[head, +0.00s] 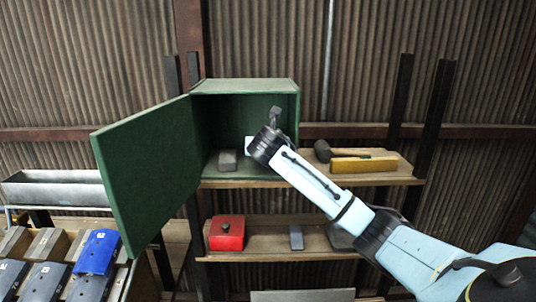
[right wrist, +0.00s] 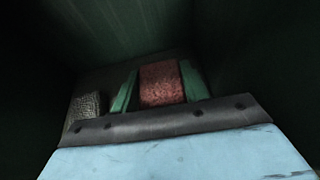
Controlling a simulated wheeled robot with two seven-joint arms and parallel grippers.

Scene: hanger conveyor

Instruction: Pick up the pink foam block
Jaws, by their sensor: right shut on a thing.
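The pink foam block (right wrist: 162,84) shows in the right wrist view as a rough, reddish-pink block inside the dark cabinet. My right gripper (right wrist: 158,80) has its two green fingers on either side of it and is shut on it. In the head view my right arm reaches into the open green cabinet (head: 244,87), and its wrist hides the block and the fingertips. I cannot tell whether the block is clear of the cabinet floor. My left gripper is in neither view.
A grey block (head: 228,160) sits in the cabinet, left of my wrist. The cabinet door (head: 150,170) stands open to the left. A mallet (head: 340,152) and a yellow-brown block (head: 364,165) lie on the shelf at right. A red box (head: 227,233) is on the shelf below.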

